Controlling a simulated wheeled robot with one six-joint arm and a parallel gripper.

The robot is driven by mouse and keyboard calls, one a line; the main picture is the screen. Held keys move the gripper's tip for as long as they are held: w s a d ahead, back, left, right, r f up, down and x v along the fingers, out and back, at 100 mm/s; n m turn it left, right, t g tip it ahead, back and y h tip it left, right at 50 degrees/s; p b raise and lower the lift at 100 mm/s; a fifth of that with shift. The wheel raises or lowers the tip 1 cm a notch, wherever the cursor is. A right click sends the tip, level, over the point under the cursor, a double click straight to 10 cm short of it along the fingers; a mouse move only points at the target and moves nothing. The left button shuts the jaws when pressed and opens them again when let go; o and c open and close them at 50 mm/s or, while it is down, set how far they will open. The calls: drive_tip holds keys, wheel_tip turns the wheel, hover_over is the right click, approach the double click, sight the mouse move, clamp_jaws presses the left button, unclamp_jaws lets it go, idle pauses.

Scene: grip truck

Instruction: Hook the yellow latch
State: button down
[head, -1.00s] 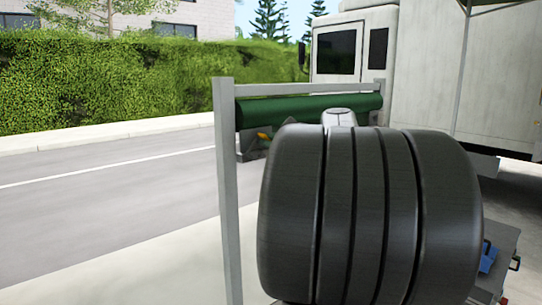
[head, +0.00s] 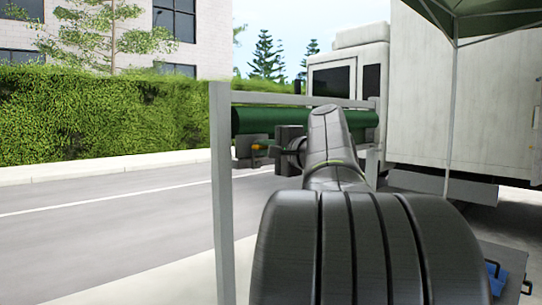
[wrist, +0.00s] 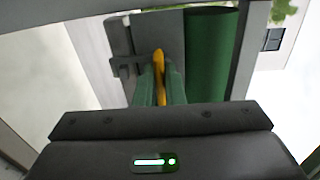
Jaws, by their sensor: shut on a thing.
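The yellow latch (wrist: 159,62) shows in the wrist view as a narrow upright yellow piece in front of a dark grey plate (wrist: 172,32). My gripper (wrist: 160,80) is shut on it, with one green finger on each side. The latch's lower part is partly hidden between the fingers. In the head view the latch (head: 259,147) is a small orange-yellow spot below the green roll (head: 357,124), at the end of my gripper (head: 268,149). Whether the latch is hooked on anything cannot be told.
A grey metal frame (head: 222,200) surrounds the roll, its left post close to my arm. A white truck (head: 345,75) stands behind at the right. A blue object (head: 494,275) lies low at the right. The road at the left is clear.

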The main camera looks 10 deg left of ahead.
drive_tip(key=shift+f, duration=0.1)
idle(0.3)
drive_tip(key=c, duration=1.5)
unclamp_jaws()
drive_tip(key=b+v, duration=0.1)
drive_tip(key=v, duration=1.2)
drive_tip(key=shift+s+d, duration=0.25)
drive_tip(key=shift+d, duration=0.05)
drive_tip(key=x, duration=1.4)
drive_tip(key=shift+p, duration=0.4)
drive_tip(key=shift+d, duration=0.1)
